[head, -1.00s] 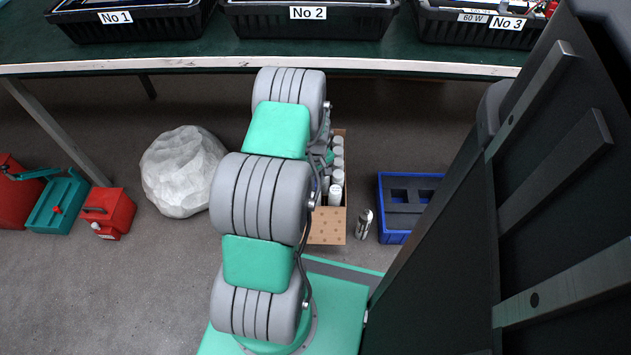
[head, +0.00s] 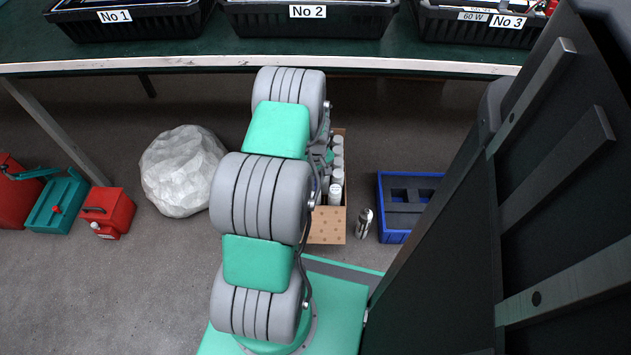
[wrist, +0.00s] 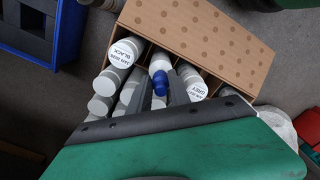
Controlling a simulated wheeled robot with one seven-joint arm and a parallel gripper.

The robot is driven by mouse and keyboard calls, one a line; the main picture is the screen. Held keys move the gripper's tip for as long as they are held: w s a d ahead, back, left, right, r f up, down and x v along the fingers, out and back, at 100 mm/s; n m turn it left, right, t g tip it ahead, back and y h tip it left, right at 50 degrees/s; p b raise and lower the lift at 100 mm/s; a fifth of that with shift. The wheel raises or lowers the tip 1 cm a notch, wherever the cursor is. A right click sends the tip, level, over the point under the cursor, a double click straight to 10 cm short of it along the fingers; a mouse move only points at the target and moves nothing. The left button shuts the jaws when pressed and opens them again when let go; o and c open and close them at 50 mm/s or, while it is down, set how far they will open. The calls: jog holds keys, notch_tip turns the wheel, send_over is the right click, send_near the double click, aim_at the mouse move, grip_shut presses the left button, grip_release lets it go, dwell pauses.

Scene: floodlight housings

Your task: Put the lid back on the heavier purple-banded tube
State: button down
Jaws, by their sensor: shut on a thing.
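In the wrist view my gripper (wrist: 159,91) is shut on a small blue piece (wrist: 159,82), low over the tubes. A white tube end (wrist: 159,63) is just beyond the blue piece; I cannot tell whether they touch. One grey-and-white tube (head: 364,223) stands on the floor right of the box. No purple band can be made out. My arm hides much of the box.
A blue crate (head: 393,237) with dark foam is right of the lone tube. A white rock-like lump (head: 183,170) and red cases (head: 107,212) are on the floor to the left. A green-topped bench (head: 200,52) with numbered black bins runs behind.

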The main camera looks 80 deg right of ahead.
dwell(0.3)
jog(key=c, duration=1.1)
grip_release()
jog(key=o, duration=0.5)
jog(key=shift+c, duration=0.2)
jog(key=shift+r+p, duration=2.6)
jog(key=shift+r, duration=0.95)
grip_shut()
